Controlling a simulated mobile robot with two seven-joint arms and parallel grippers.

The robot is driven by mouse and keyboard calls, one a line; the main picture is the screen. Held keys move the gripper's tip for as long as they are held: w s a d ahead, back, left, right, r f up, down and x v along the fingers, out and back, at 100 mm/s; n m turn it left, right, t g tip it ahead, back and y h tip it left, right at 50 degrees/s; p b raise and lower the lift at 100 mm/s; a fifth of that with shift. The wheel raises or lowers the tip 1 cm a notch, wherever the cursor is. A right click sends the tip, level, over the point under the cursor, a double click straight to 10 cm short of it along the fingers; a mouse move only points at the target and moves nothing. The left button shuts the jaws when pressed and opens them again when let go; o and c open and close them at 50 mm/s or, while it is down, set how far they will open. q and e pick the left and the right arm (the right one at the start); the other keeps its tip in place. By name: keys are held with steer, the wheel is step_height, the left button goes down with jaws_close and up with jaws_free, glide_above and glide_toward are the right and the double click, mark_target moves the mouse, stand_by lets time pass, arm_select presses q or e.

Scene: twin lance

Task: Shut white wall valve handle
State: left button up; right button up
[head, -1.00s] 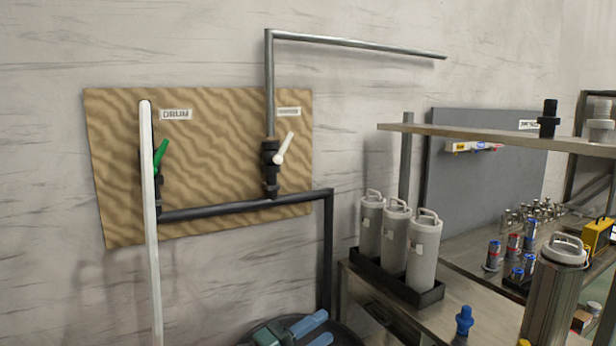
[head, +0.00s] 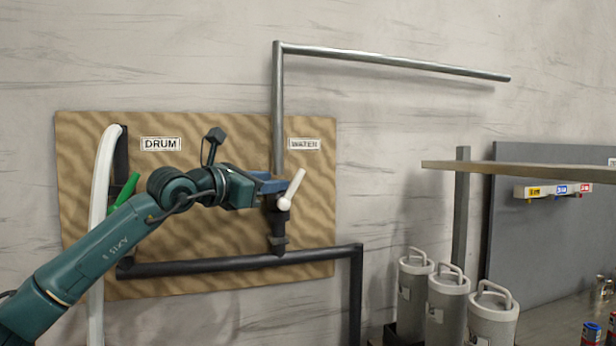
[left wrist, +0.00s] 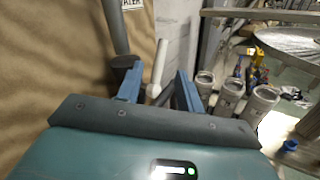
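The white valve handle (head: 291,188) is on the valve under the WATER label (head: 304,144), tilted up and to the right. My left gripper (head: 274,187) comes in from the left, at the valve body (head: 277,222) beside the handle. In the left wrist view the handle (left wrist: 158,66) shows between the two blue fingers of my left gripper (left wrist: 158,76). Gaps show on both sides of it, so the gripper is open and not closed on it. The fingertips are partly hidden in the head view. My right gripper is not in view.
A green handle (head: 125,191) shows behind my left arm near the DRUM label (head: 161,144). A white hose (head: 102,190) hangs at the left of the wooden panel (head: 220,130). Dark pipe (head: 200,265) runs below. Grey canisters (head: 447,307) and a shelf (head: 520,171) stand right.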

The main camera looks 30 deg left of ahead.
mark_target(295, 179)
arm_select(q)
steer(key=w+p, duration=0.1)
steer(key=w, duration=0.2)
steer(key=w+d+p, duration=0.1)
steer(key=w, duration=0.3)
steer(key=w+d+p, duration=0.1)
steer(key=w, duration=0.2)
steer(key=shift+w, duration=0.25)
jaws_close()
